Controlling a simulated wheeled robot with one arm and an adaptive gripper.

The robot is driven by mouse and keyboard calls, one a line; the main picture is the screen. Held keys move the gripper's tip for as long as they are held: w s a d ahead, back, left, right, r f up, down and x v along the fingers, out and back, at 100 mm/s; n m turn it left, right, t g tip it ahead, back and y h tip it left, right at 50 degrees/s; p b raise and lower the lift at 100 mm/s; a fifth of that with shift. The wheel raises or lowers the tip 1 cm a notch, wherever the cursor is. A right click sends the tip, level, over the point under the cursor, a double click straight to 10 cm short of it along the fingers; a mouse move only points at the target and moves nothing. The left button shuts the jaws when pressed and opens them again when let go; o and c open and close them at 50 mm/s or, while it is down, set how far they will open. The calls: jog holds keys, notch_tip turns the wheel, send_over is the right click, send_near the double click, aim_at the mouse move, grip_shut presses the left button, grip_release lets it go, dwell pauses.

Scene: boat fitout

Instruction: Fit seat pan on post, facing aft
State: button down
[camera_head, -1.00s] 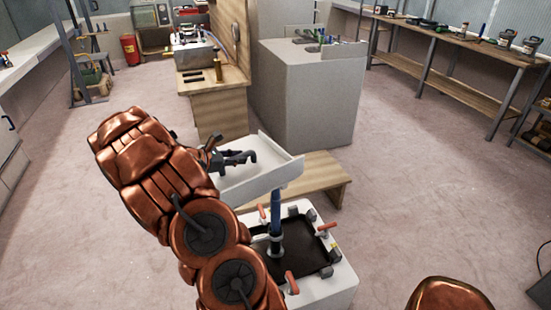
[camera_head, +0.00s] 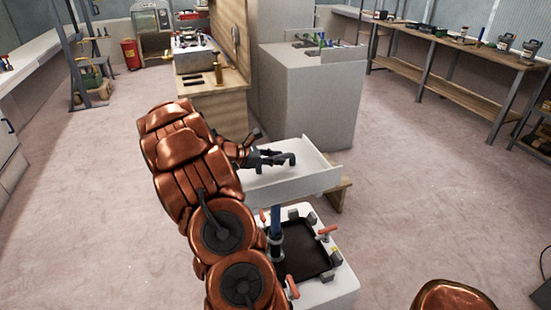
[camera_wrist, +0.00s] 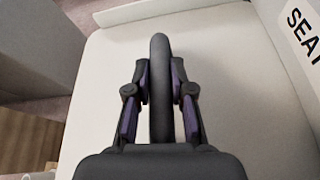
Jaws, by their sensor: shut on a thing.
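The white seat pan (camera_head: 310,182) is held up above the base box, roughly level, with a raised rim. In the wrist view the pan (camera_wrist: 235,110) fills most of the picture, with a "SEAT" label (camera_wrist: 300,28) at upper right. My gripper (camera_head: 272,162) is shut on the pan's dark upright handle (camera_wrist: 160,85). The blue post (camera_head: 276,222) stands upright on the white base (camera_head: 325,290). Its top meets the pan's near edge in the head view; I cannot tell whether they touch.
Orange-red clamp handles (camera_head: 327,231) stand around the base's dark recess. A low wooden bench (camera_head: 338,193) is behind the pan, with a grey cabinet (camera_head: 308,100) beyond. A wooden workbench (camera_head: 212,95) stands further back left. The floor at right is mostly clear.

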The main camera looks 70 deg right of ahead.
aim_at(275, 173)
jog(key=shift+f+b, duration=0.35)
jog(key=shift+f, duration=0.2)
jog(key=shift+f, duration=0.35)
jog(key=shift+f+b, duration=0.5)
jog(key=shift+f, duration=0.2)
jog(key=shift+f, duration=0.3)
jog(key=shift+f+b, duration=0.75)
jog(key=shift+f, duration=0.5)
jog(key=c, duration=0.9)
grip_release()
jog(key=shift+c, duration=0.2)
jog(key=shift+f, duration=0.1)
jog(key=shift+a, duration=0.1)
